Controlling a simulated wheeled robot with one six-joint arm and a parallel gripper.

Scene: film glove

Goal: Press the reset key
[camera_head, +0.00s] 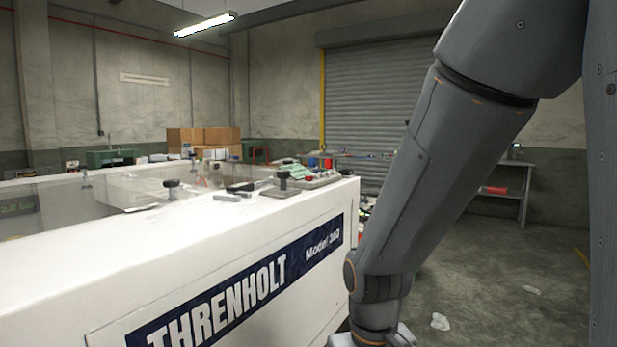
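A white machine (70,285) marked THRENHOLT Model 300 fills the lower left. At the right end of its top is a grey plate (322,181) with a black upright knob (283,181) and a small red part (309,178). A second black knob (172,186) stands farther left on the top. I cannot make out any label, so I cannot tell which part is the reset key. My arm comes down from the upper right, in front of the machine's right end. Its wrist reaches the bottom edge; my gripper's fingers are out of view.
Dark flat tools (240,189) and a green item (290,171) lie on the machine top. Cardboard boxes (203,138) stand behind. A metal table (500,194) is at the back right. Open floor (490,265) lies right of my arm, with white scraps (440,321) on it.

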